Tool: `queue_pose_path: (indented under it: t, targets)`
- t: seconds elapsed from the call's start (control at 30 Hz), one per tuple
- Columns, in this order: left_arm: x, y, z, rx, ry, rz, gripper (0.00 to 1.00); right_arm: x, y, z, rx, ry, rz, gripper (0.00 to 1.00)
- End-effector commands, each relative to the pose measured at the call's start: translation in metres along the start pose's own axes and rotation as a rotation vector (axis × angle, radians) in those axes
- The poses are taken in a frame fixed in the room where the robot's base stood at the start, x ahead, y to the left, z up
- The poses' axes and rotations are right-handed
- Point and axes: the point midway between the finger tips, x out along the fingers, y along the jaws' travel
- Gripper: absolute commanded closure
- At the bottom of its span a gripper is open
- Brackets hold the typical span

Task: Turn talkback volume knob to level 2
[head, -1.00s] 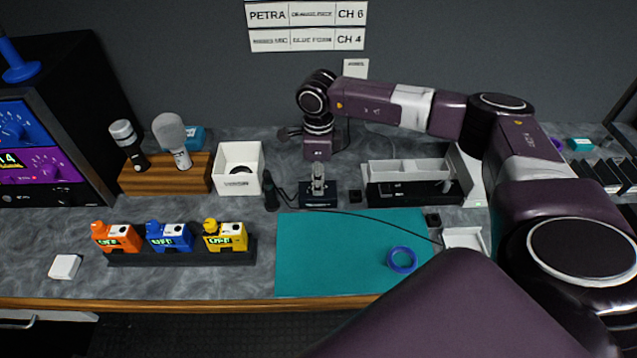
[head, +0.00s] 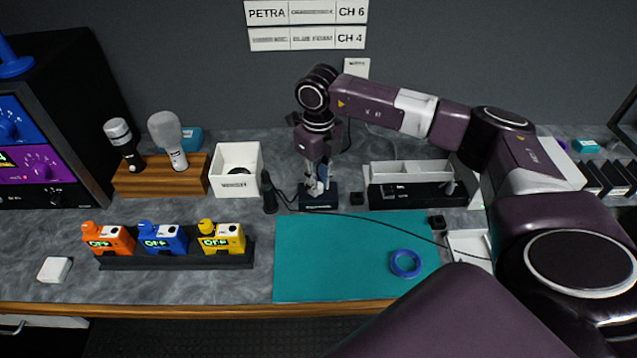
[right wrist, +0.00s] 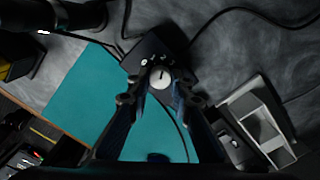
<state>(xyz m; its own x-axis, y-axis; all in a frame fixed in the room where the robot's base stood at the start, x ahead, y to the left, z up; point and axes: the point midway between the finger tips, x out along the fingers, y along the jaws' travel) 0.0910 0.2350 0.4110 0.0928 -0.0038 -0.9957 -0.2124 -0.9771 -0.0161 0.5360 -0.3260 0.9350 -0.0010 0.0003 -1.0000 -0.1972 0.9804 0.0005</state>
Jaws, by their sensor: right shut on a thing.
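The talkback box is a small dark box (head: 318,204) at the back of the counter, just behind the teal mat; it also shows in the right wrist view (right wrist: 146,46). My right gripper (head: 318,187) points down over the box. In the right wrist view its fingers (right wrist: 163,84) close around the knob from both sides. My left gripper is not in view.
The teal mat (head: 340,260) holds a blue ring (head: 405,263). A white box (head: 236,170) stands left of the talkback box, and a divided tray (head: 410,172) stands right. Black cables run beside it. Three coloured packs (head: 163,238) sit in a dark rack at front left.

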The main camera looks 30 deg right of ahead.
Motion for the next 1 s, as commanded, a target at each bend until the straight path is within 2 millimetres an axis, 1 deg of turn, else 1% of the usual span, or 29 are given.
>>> queue_pose_path:
  t: [0.57, 0.6, 0.7, 0.73, 1.0]
  targets:
    - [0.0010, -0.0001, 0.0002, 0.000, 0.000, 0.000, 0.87, -0.0020, -0.0009, 0.0015, 0.030, -0.005, -0.002, 1.00]
    - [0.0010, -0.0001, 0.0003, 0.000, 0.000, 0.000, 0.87, -0.0020, -0.0009, 0.0016, 0.030, -0.005, -0.002, 0.76]
    - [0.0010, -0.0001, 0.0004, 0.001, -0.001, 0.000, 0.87, -0.0017, -0.0008, 0.0013, 0.029, -0.005, -0.002, 0.65]
    - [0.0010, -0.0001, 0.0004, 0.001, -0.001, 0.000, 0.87, -0.0015, -0.0007, 0.0012, 0.029, -0.004, -0.001, 0.63]
    - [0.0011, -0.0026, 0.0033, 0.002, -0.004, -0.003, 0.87, -0.0015, -0.0003, 0.0006, 0.028, -0.002, -0.001, 0.63]
